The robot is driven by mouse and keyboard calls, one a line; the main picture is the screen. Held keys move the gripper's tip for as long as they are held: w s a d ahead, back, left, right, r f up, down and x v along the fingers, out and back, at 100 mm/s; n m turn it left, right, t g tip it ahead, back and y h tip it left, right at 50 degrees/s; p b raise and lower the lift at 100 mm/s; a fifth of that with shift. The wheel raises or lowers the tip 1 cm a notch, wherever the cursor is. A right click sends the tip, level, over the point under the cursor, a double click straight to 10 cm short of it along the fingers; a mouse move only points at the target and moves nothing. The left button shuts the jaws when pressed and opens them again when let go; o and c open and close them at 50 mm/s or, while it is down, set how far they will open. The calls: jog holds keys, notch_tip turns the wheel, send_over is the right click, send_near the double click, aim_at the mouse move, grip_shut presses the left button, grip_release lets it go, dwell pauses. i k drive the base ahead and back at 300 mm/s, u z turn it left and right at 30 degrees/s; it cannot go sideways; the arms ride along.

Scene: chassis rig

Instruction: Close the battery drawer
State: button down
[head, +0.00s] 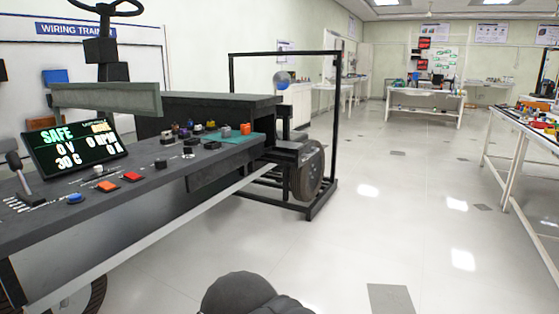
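The chassis rig stands at the left, with a long grey console top (130,190) over a pale panel. I cannot make out for certain which part is the battery drawer. A dark block (215,172) juts from the console's right front edge, but I cannot tell whether it is the drawer or whether it is open. A dark rounded part of my arm shows at the bottom edge. My gripper is not in view.
The console bears a screen (75,146) reading SAFE, coloured buttons and small knobs. A wheel (307,172) and black frame (337,130) stand at the rig's right end. The floor (400,210) right of the rig is clear. A white table (508,165) stands far right.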

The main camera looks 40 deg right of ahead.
aim_at(296, 158)
jog(key=z, duration=0.4)
jog(key=i, duration=0.9)
jog(key=z, duration=0.7)
